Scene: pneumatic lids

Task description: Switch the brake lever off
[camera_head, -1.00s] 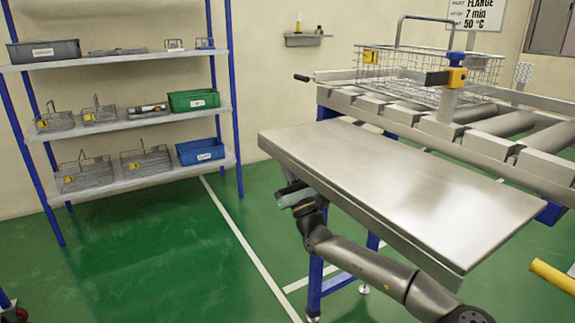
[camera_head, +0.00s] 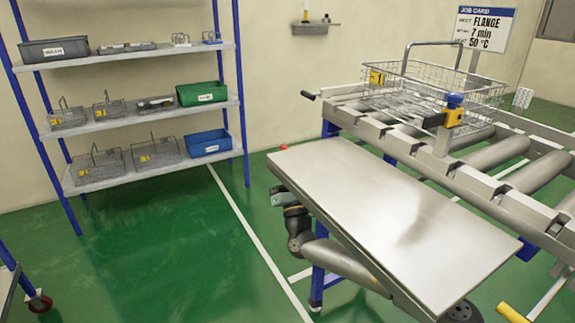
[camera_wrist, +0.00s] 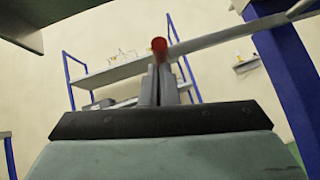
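A red knob on a pale bar, which looks like the brake lever (camera_wrist: 159,46), shows in the wrist view just beyond my fingertips. The bar runs from the knob to the upper right. In the head view a small red knob (camera_head: 283,147) peeks out at the back left corner of the steel tabletop. My gripper (camera_wrist: 159,70) has its two grey fingers close together, pointing at the knob. Whether they touch it I cannot tell. In the head view my fingers are hidden under the tabletop's left edge.
The steel tabletop (camera_head: 390,220) overhangs my arm. A roller conveyor (camera_head: 480,150) with a wire basket (camera_head: 405,85) stands behind it. A black-handled rod (camera_head: 308,95) sticks out at the conveyor's left end. A shelf rack (camera_head: 150,110) stands at left. The green floor between is clear.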

